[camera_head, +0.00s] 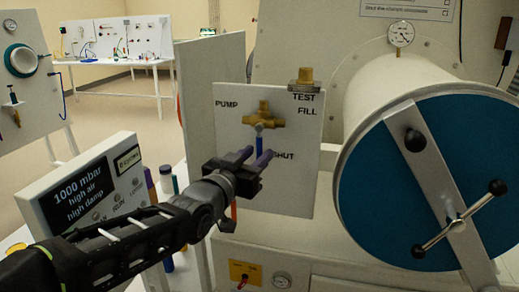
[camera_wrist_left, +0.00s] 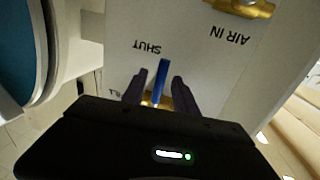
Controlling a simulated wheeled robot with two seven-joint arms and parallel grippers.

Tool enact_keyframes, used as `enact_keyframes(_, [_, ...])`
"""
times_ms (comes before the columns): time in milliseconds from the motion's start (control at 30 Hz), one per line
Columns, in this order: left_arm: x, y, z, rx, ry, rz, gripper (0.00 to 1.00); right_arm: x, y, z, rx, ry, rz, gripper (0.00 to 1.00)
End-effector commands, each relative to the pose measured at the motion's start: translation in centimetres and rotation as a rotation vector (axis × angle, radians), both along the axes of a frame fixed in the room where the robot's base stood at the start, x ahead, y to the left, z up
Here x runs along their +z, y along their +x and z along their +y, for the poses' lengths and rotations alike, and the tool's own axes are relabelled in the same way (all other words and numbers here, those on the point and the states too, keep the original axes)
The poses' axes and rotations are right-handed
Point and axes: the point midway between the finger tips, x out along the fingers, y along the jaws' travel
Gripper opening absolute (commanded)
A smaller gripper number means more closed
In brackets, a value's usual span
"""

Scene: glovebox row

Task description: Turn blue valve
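The blue valve has a brass body (camera_head: 263,118) on a white panel, with a blue lever (camera_head: 259,143) hanging down from it near the SHUT label. PUMP, TEST and FILL are printed around it. My left gripper (camera_head: 257,156) reaches up to the lever from below left. In the left wrist view, which is upside down, the blue lever (camera_wrist_left: 162,78) stands between the two dark fingers of my left gripper (camera_wrist_left: 160,84). Gaps show on both sides of the lever, so the fingers look open. The brass body is partly hidden behind the gripper there. My right gripper is not in view.
A large round blue door (camera_head: 400,190) with a bar handle stands close on the right. A display box (camera_head: 95,190) stands at left, near my left arm. A brass fitting (camera_wrist_left: 240,8) marked AIR IN shows in the wrist view. A bench (camera_head: 115,90) stands far back.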

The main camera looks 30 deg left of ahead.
Motion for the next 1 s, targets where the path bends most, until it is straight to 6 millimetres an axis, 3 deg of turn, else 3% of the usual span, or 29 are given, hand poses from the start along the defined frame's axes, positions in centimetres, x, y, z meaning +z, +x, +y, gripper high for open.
enact_keyframes(200, [0.0, 1.9, 0.3, 0.001, -0.001, 0.0, 0.35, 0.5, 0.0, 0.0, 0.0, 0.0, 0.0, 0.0])
enact_keyframes(467, [0.0, 2.0, 0.3, 0.001, -0.001, -0.002, 0.35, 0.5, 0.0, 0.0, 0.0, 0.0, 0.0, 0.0])
enact_keyframes(900, [0.0, 2.0, 0.3, 0.001, 0.0, -0.001, 0.01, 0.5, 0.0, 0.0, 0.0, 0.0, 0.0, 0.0])
enact_keyframes(1000, [0.0, 2.0, 0.3, 0.001, 0.0, -0.001, 0.0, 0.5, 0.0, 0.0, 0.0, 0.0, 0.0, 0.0])
